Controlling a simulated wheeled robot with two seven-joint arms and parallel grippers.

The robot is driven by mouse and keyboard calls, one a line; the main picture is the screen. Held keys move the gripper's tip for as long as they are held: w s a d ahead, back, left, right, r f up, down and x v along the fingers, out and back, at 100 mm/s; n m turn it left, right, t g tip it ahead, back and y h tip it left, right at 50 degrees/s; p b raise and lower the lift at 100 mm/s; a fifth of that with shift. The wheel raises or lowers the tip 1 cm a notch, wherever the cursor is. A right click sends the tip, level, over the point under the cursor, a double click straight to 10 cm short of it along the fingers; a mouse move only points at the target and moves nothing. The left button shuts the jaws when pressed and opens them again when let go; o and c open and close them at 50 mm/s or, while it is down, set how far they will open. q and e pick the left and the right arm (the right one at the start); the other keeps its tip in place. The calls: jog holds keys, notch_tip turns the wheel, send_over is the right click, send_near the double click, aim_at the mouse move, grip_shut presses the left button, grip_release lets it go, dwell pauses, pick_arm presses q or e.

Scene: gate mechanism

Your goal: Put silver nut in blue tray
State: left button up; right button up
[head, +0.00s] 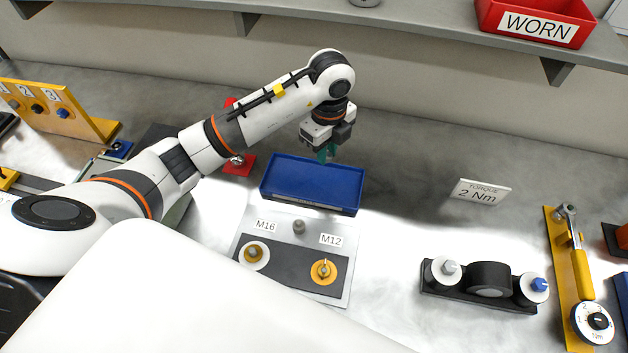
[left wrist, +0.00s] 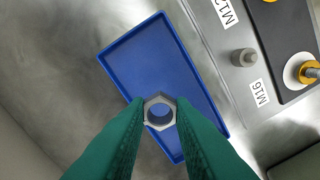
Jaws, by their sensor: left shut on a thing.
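My left gripper (head: 326,153) is over the far right part of the blue tray (head: 300,187). In the left wrist view its green fingers (left wrist: 160,116) are shut on the silver nut (left wrist: 148,103), a hexagonal ring with an open hole. The blue tray (left wrist: 172,75) shows behind and below the nut, and its floor looks empty where visible. The nut is hidden or too small to make out in the head view. The height of the nut above the tray floor is hard to tell. My right gripper is not in view.
In front of the tray is a plate with M16 (head: 265,225) and M12 (head: 331,240) labels, a grey peg (head: 299,227) and two posts. A black holder (head: 480,284), a torque sign (head: 481,193) and a yellow wrench stand (head: 570,270) are at right. A shelf (head: 420,22) runs above.

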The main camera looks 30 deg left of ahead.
aim_at(325, 185)
pick_arm(q)
notch_tip(325, 185, down, 9)
jog(key=shift+f+p, duration=0.15)
jog(key=shift+p, duration=0.85)
jog(key=shift+f, duration=0.3)
jog(key=shift+f, duration=0.2)
jog(key=o, duration=0.9)
